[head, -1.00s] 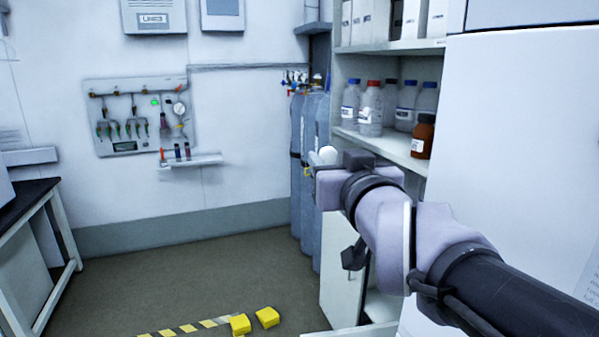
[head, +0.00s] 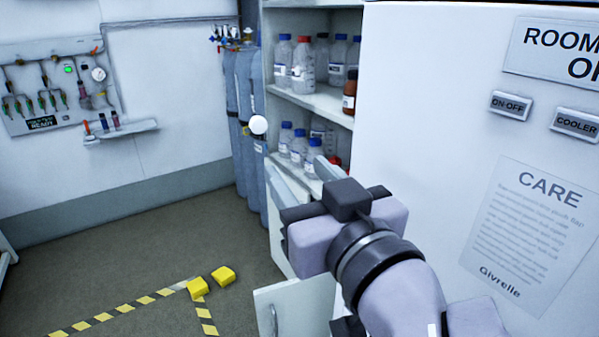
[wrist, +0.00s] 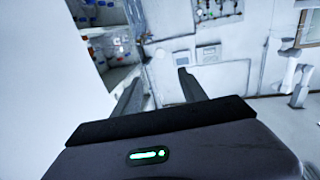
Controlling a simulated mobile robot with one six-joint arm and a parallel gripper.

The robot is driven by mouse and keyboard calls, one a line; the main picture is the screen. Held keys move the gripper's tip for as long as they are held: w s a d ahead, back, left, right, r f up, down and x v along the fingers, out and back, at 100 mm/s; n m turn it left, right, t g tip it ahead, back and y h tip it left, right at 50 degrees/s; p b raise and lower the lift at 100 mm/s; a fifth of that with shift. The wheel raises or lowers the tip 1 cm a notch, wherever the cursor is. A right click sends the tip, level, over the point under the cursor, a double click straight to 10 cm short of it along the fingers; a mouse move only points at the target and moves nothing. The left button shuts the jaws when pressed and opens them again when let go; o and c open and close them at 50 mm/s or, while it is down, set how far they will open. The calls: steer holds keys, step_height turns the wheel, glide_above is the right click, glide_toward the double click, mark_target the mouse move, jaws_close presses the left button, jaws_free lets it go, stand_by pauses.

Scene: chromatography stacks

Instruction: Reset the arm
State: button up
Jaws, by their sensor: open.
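My gripper (head: 295,160) points away from me, in front of the cabinet's lower shelf in the head view. In the wrist view its two fingers (wrist: 158,76) stand apart with nothing between them. My arm comes in from the lower right of the head view, in front of the large white unit. The gripper appears clear of the bottles behind it, though the exact gap is hard to tell.
The open shelf cabinet (head: 308,98) holds several bottles. A white unit (head: 430,120) stands close on the right. A cabinet door (head: 293,308) hangs open below. Floor (head: 120,255) at left is clear beside yellow blocks (head: 222,275).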

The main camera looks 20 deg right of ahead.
steer(key=s+d+f+m+g+h, duration=0.1)
steer(key=d+f+m+g, duration=0.1)
steer(key=f+g, duration=0.35)
steer(key=s+d+f+m+g+h, duration=0.1)
steer(key=d+f+m+g, duration=0.15)
steer(key=f, duration=0.65)
steer(key=s+a+f+m+g+y, duration=0.1)
steer(key=s+a+f+g+y, duration=0.1)
steer(key=s+a+f+g, duration=0.2)
steer(key=s+a+f, duration=0.2)
steer(key=s+f, duration=0.1)
steer(key=shift+s+f, duration=0.2)
steer(key=shift+d, duration=0.1)
